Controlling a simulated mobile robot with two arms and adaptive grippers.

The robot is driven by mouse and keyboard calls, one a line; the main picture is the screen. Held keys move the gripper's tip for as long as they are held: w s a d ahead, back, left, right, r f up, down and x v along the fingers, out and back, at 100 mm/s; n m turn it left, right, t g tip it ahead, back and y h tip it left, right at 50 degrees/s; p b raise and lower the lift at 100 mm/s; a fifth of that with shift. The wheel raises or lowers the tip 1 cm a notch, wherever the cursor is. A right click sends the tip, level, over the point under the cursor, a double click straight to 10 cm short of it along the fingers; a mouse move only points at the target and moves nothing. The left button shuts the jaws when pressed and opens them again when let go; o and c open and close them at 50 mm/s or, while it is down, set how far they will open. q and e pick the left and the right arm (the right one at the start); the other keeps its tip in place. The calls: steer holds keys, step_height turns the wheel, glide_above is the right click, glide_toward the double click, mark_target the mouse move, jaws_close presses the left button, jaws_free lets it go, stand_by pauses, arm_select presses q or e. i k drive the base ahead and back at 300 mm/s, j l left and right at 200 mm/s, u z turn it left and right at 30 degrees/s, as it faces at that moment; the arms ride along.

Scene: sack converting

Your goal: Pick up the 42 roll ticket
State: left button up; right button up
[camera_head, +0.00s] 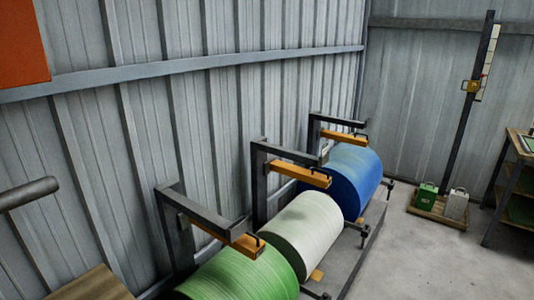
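No ticket with a readable 42 shows in the head view. Three large rolls, green (245,275), white (303,230) and blue (350,180), lie in a row on a grey stand along the wall. A small pale tag-like patch (324,150) shows by the bracket near the blue roll. A small tan piece (316,275) lies on the stand beside the white roll. I cannot tell whether either is a ticket. Neither of my grippers is in view.
Dark brackets with orange bars (299,175) stand over the rolls. A green weight-like block (426,196) and a pale one (455,204) sit on a wooden board at the right. A shelved bench (520,150) is at the right edge. Open concrete floor (420,260) lies right of the rolls.

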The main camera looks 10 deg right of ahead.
mark_target(325, 147)
steer(key=i+l+u, duration=0.4)
steer(key=l+u, duration=0.25)
steer(key=i+l+u, duration=0.15)
steer(key=l+u, duration=0.15)
